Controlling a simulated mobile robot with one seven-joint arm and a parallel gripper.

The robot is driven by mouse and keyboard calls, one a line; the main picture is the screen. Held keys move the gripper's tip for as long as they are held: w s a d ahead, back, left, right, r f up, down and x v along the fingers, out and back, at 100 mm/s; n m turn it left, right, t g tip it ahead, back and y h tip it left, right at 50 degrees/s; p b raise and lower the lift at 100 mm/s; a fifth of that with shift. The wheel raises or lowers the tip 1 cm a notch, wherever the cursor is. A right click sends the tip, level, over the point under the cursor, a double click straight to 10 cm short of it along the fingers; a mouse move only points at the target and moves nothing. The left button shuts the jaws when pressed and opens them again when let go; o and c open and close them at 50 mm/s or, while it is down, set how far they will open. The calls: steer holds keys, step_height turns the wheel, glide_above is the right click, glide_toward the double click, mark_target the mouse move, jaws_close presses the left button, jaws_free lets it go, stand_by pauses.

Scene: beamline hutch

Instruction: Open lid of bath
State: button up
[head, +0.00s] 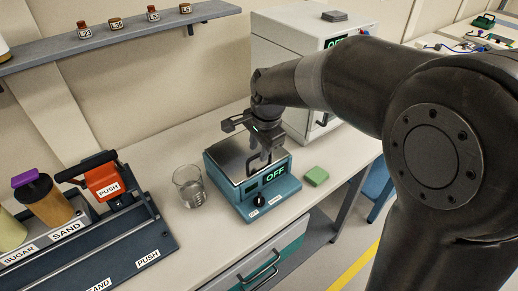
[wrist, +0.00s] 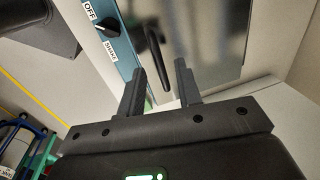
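The bath (head: 272,192) is a teal box on the bench with a flat metal lid (head: 228,152), which looks shut. Its front carries a green OFF display and a dark knob (head: 257,199); the knob also shows in the wrist view (wrist: 107,26). A black bar handle (wrist: 156,50) stands on the lid. My gripper (wrist: 160,88) is open and empty, above the lid. In the wrist view the handle lies ahead of the fingertips, roughly in line with the gap between them. In the head view my gripper (head: 257,150) partly hides the handle and lid.
A white oven-like box (head: 300,45) with an OFF display stands behind. A dark rack (head: 95,240) with SUGAR and SAND labels is at left. A shelf (head: 120,35) hangs above.

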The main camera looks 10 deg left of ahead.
steer(key=shift+a+f, duration=0.1)
steer(key=shift+f, duration=0.35)
steer(key=shift+c, duration=0.2)
jaws_close()
steer(key=shift+w, duration=0.1)
